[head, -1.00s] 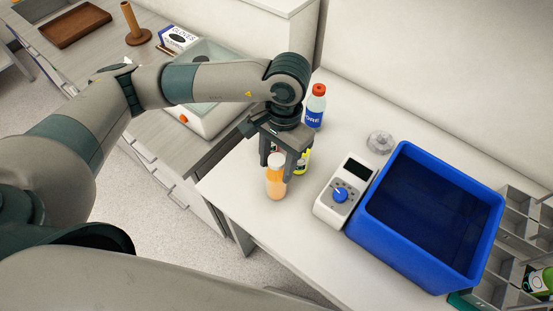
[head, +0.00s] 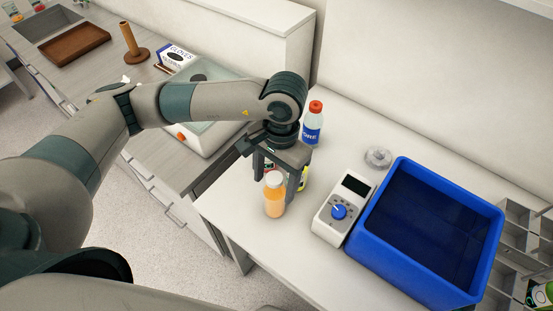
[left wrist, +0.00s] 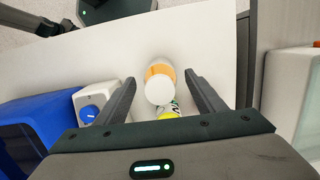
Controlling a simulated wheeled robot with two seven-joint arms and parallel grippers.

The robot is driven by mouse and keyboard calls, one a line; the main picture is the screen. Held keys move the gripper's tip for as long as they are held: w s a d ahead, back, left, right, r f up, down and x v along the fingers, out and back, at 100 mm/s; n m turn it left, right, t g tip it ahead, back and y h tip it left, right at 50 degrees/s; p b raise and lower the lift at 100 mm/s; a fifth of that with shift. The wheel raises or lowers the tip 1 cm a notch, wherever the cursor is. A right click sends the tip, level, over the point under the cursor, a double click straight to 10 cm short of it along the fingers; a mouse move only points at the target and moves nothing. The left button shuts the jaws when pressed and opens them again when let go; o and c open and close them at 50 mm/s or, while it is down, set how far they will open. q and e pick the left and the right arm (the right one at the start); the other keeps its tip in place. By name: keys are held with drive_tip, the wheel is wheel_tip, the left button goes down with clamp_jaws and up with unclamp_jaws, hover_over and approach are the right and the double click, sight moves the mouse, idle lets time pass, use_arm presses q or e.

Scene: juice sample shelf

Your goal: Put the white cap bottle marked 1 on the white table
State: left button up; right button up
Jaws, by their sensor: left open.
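The white cap bottle (head: 274,199), with orange contents, stands upright on the white table (head: 240,215) near its left edge. I cannot read a mark on it. The left wrist view shows its white cap (left wrist: 158,90) from above. My left gripper (head: 278,190) is open over the table, its fingers pointing down just behind the bottle in the head view. In the left wrist view its fingers (left wrist: 160,95) lie on both sides of the bottle, with gaps. Whether the bottle is fully between them I cannot tell. My right gripper is not in view.
A bottle with yellow (head: 304,178) stands close behind the gripper, mostly hidden. A red-capped bottle (head: 313,124) is further back. A white device with a blue knob (head: 343,205) and a blue bin (head: 365,245) stand to the right. The table's front left is clear.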

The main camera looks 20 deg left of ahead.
use_arm(q)
drive_tip(key=shift+w+r+b, duration=0.1)
drive_tip(key=shift+r+b, duration=0.4)
drive_tip(key=r+b, duration=0.1)
drive_tip(key=r, duration=0.2)
drive_tip(key=r+b, duration=0.2)
drive_tip(key=r, duration=0.1)
drive_tip(key=w+r+b, duration=0.1)
drive_tip(key=r, duration=0.2)
drive_tip(key=shift+d+b, duration=0.25)
drive_tip(key=shift+b, duration=0.05)
drive_tip(key=shift+r, duration=1.05)
